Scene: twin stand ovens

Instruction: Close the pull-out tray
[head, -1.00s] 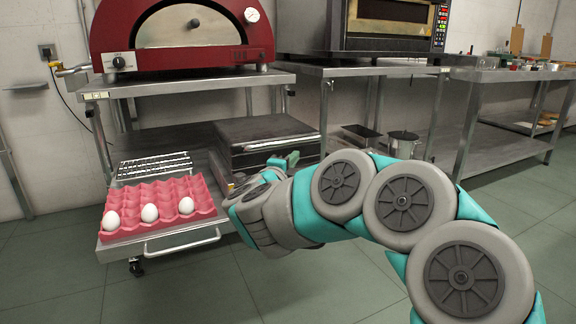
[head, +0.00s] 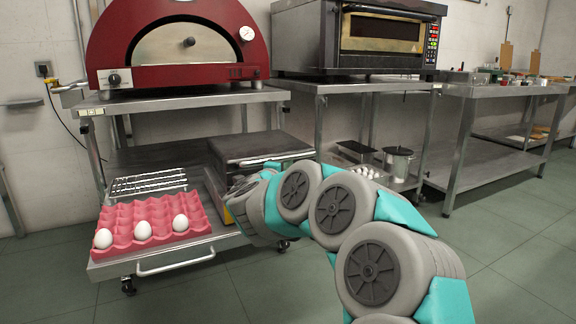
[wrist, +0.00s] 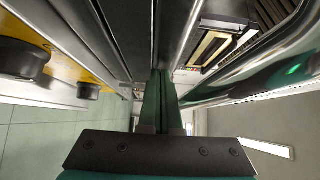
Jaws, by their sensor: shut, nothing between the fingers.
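The pull-out tray (head: 112,268) sticks out from the lower level of the left steel stand, with a wire handle (head: 176,264) on its front. A pink egg carton (head: 160,222) with three white eggs and a wire rack (head: 148,184) sit on it. My gripper (wrist: 163,80) is shut and empty in the wrist view, pointing along a metal surface. In the head view my wrist hides most of it. It is to the right of the carton, near the dark-topped appliance (head: 255,147). I cannot tell whether the fingers touch anything.
A red dome oven (head: 180,45) stands on the left stand and a steel oven (head: 375,40) on the one beside it. Black knobs on a yellow panel (wrist: 60,62) are close on the wrist view's left. Floor in front of the tray is clear.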

